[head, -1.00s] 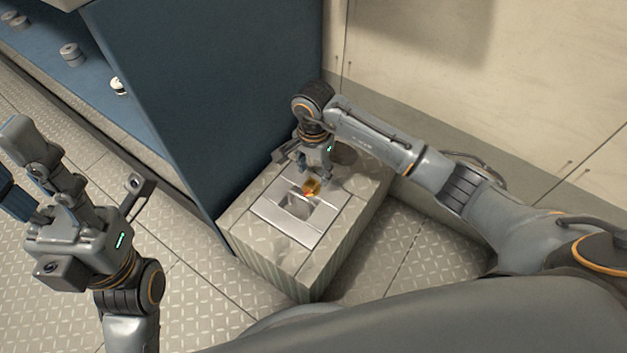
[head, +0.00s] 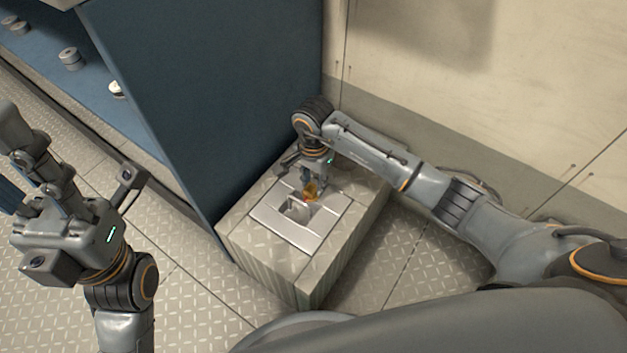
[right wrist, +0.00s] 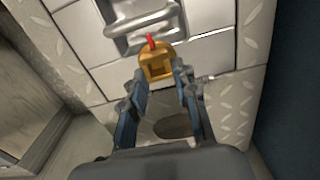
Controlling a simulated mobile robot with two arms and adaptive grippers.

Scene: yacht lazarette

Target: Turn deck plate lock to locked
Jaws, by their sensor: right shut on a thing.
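The deck plate lock is a small gold knob (head: 311,191) on a pale panel (head: 285,232) set into the top of a raised deck box. It also shows in the right wrist view (right wrist: 157,64), with a red pointer aimed at the metal pull handle (right wrist: 142,24). My right gripper (head: 312,186) reaches down from above and is shut on the lock, its fingers at the knob's sides. My left gripper (head: 28,160) is raised at the far left, away from the box; its fingers are partly cut off by the picture edge.
A blue cabinet wall (head: 215,100) stands close to the left of the box, and a cream wall (head: 500,80) is behind it. Small round items (head: 69,58) sit on a shelf at upper left. Patterned floor (head: 200,290) is clear in front.

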